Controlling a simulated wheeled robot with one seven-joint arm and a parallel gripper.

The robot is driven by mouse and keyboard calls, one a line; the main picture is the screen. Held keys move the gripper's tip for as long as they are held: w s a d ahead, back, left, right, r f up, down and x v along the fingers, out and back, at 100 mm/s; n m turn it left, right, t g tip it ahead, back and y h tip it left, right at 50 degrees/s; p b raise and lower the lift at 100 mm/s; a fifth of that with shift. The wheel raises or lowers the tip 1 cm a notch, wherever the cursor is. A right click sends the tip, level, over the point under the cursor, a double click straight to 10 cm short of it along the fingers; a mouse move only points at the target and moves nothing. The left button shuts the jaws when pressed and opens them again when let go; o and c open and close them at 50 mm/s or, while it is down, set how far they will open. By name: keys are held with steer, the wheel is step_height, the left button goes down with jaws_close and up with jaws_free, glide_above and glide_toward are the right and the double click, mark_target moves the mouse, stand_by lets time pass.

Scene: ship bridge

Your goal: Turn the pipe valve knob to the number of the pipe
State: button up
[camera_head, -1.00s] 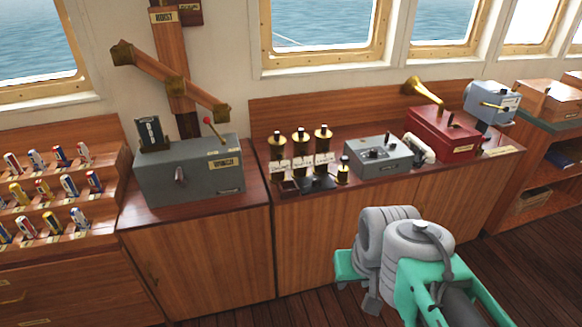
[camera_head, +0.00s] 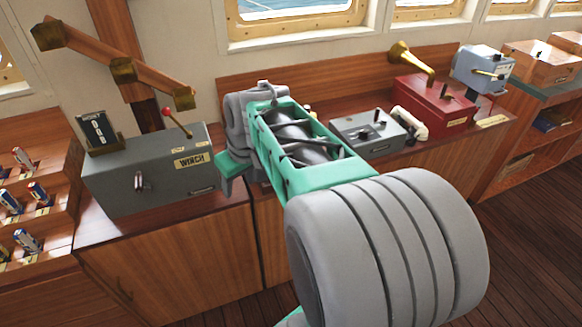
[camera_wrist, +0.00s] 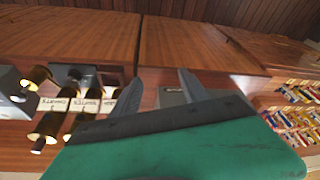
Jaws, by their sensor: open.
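My gripper (camera_wrist: 158,90) is open and empty in the wrist view, its two fingers apart above the counter. In the head view my arm reaches to the gap between the winch box and the grey control box, and hides its fingers. The brass pipe-like posts with white labels (camera_wrist: 92,105) stand beside the fingers in the wrist view; my arm hides most of them in the head view. The grey control box (camera_head: 364,137) has a small dark knob (camera_head: 376,123).
The grey winch box (camera_head: 150,168) with a red-tipped lever (camera_head: 172,118) stands left of my arm. A red box (camera_head: 435,105) with a brass horn (camera_head: 408,58) and a blue-grey box (camera_head: 482,68) stand at right. Racks of coloured cylinders (camera_head: 30,215) are far left.

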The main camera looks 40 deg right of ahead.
steer(key=w+d+f+b, duration=0.1)
steer(key=d+f, duration=0.2)
steer(key=d, duration=0.6)
steer(key=w+d+f+n+t, duration=0.1)
steer(key=w+d+f, duration=0.15)
steer(key=d, duration=0.65)
steer(key=d+f+b, duration=0.1)
steer(key=d+f, duration=0.2)
steer(key=d, duration=0.6)
steer(key=x, duration=0.6)
steer(key=shift+w+a+f, duration=0.2)
steer(key=shift+w+f, duration=0.05)
steer(key=shift+w, duration=0.1)
steer(key=shift+w+f, duration=0.15)
steer(key=shift+f, duration=0.15)
jaws_close()
